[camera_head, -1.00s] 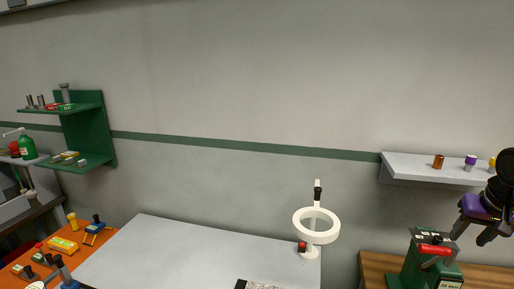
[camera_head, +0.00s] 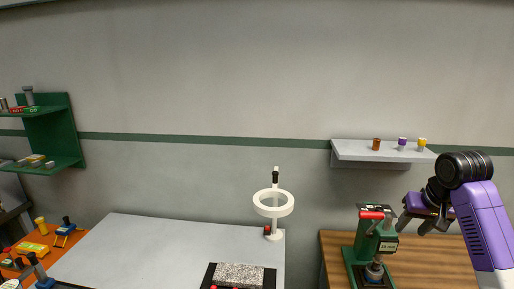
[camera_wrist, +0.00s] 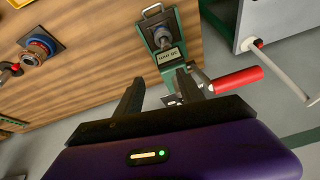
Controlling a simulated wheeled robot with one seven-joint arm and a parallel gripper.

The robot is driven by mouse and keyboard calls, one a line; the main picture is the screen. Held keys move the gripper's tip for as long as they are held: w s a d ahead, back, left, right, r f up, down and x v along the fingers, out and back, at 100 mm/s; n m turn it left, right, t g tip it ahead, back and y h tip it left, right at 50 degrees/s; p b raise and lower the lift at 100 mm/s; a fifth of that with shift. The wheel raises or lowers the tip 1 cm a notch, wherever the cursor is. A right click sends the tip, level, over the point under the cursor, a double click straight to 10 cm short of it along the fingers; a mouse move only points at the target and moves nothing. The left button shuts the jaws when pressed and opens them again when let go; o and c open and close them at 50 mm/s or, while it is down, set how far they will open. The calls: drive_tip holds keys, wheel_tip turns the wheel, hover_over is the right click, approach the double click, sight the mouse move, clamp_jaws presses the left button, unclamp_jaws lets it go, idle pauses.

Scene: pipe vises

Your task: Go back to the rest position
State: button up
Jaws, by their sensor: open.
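My gripper (camera_head: 422,222) is at the right of the head view, at the end of my purple and black arm. It is open and empty, its two dark fingers spread and pointing down-left. It hangs above the wooden bench, just right of a green pipe vise (camera_head: 362,240) with a red handle (camera_head: 372,215). In the wrist view, my fingers (camera_wrist: 153,95) stand apart with nothing between them. The green vise (camera_wrist: 165,50) lies beyond the fingertips, with its red handle (camera_wrist: 238,80) to the right. I cannot tell any contact between them.
The wooden bench (camera_head: 440,262) lies under my gripper. A grey wall shelf (camera_head: 385,155) with several small coloured cylinders is behind it. A white ring lamp (camera_head: 273,203) stands on the grey table (camera_head: 160,250) at centre. A green shelf (camera_head: 60,135) hangs at left. Space above the grey table is clear.

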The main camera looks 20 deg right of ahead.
drive_tip(key=w+a+f+n+t+y+b, duration=0.15)
drive_tip(key=w+a+f, duration=0.25)
drive_tip(key=a+f, duration=0.4)
drive_tip(key=w+a+f+t+y, duration=0.1)
drive_tip(key=w+a+f+t, duration=0.25)
drive_tip(key=a+f, duration=0.55)
drive_tip(key=s+a+f+t+b, duration=0.1)
drive_tip(key=s+a+f, duration=0.2)
drive_tip(key=a, duration=0.5)
drive_tip(key=s+a+f+t+b, duration=0.1)
drive_tip(key=s+a+f, duration=0.25)
drive_tip(key=a, duration=0.55)
drive_tip(key=s+a+f+n+t+h+b, duration=0.1)
drive_tip(key=s+a, duration=0.3)
drive_tip(key=s, duration=0.4)
drive_tip(key=s+a+f+n+t+b, duration=0.15)
drive_tip(key=s+a, duration=0.25)
drive_tip(key=s, duration=0.4)
drive_tip(key=s+r+n, duration=0.2)
drive_tip(key=s+r, duration=0.2)
drive_tip(key=s, duration=0.3)
drive_tip(key=s+r+n+t+y+b, duration=0.1)
drive_tip(key=s+r+n, duration=0.1)
drive_tip(key=s+r, duration=0.3)
drive_tip(key=v, duration=0.3)
drive_tip(key=shift+s+f, duration=0.25)
drive_tip(key=shift+s, duration=0.05)
